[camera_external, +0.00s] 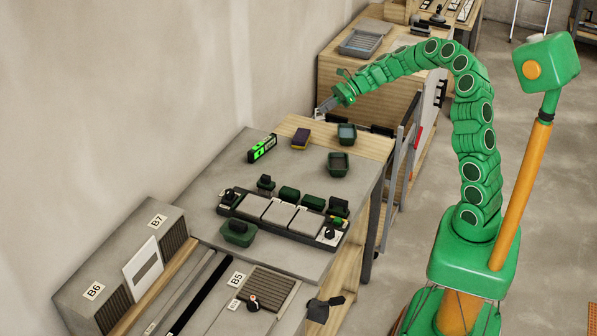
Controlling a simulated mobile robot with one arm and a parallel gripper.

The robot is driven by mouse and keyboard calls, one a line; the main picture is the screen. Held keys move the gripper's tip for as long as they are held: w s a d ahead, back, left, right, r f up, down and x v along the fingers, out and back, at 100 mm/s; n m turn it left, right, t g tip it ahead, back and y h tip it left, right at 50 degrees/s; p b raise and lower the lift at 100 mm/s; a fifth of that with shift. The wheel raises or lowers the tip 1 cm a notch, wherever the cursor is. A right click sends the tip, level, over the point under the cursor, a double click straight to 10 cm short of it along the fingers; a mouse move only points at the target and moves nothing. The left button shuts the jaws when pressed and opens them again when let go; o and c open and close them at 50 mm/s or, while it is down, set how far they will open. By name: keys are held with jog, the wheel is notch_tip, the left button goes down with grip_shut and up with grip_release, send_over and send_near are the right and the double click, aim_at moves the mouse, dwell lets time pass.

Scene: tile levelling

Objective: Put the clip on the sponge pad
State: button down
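My gripper (325,106) is at the end of the green arm, above the far end of the grey worktable, apart from the things on it. Its fingers are small and partly turned away, so I cannot tell whether they are open or hold anything. A dark purple block with a yellow lower edge (301,138), which looks like the sponge pad, lies on the wooden strip at the table's far end. I cannot single out the clip with certainty. Small dark pieces stand around the tile tray, including one at its back left (265,182) and one at its right end (330,232).
A dark tray with pale tiles (278,212) lies mid-table. A bright green level (262,148) sits behind it. Green tubs stand at the far right (339,165), far end (347,134) and front left (238,234). Bare grey tabletop lies left of the level.

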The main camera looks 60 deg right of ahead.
jog(key=shift+w+d+f, duration=0.4)
jog(key=shift+w+f, duration=0.85)
jog(key=shift+w, duration=0.15)
jog(key=shift+w+d+f, duration=0.35)
jog(key=shift+w+f, duration=0.9)
jog(key=shift+w, duration=0.2)
jog(key=shift+w+d+f, duration=0.4)
jog(key=shift+w+f, duration=0.85)
jog(key=shift+w, duration=0.15)
jog(key=shift+w+f, duration=0.15)
jog(key=shift+f, duration=1.55)
jog(key=shift+f, duration=0.1)
jog(key=c, duration=1.3)
grip_release()
jog(key=shift+c, duration=0.2)
